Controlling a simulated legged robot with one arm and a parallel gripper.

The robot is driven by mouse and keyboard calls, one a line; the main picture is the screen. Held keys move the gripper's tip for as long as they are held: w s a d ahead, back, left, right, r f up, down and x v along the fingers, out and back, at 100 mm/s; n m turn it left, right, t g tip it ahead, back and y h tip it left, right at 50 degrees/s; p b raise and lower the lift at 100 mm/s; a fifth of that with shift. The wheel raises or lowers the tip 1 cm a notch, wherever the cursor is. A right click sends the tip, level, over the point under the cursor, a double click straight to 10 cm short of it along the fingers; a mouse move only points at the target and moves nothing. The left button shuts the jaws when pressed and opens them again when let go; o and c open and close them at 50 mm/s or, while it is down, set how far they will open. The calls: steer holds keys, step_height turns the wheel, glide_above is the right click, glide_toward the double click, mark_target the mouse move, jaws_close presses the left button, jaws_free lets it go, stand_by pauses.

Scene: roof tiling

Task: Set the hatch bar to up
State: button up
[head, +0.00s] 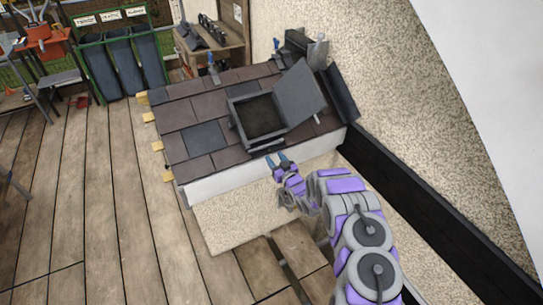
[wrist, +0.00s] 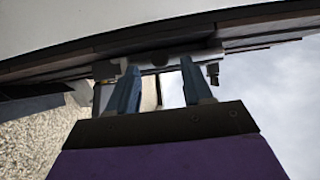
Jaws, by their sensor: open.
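The roof hatch (head: 264,116) is a dark square frame set in the brown tiled roof. Its grey lid (head: 299,92) stands open, tilted to the right. I cannot clearly make out the hatch bar in the head view; a small pale piece (head: 317,118) shows by the lid's lower right edge. My gripper (head: 277,160) is at the roof's front edge, in front of the hatch and apart from it. In the wrist view my two blue fingers (wrist: 163,82) are spread with a gap between them. A grey bar-like piece (wrist: 158,59) lies beyond the fingertips; I cannot tell what it is.
The small tiled roof (head: 205,135) has a white front face (head: 228,179). A speckled wall (head: 385,70) and dark beam (head: 430,215) stand on the right. A green rack (head: 122,62) and wooden bench (head: 218,40) are behind. The plank floor (head: 100,200) at left is clear.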

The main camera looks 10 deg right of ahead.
steer(key=shift+b+x, duration=0.35)
steer(key=shift+x, duration=1.55)
steer(key=shift+r, duration=0.1)
jaws_close()
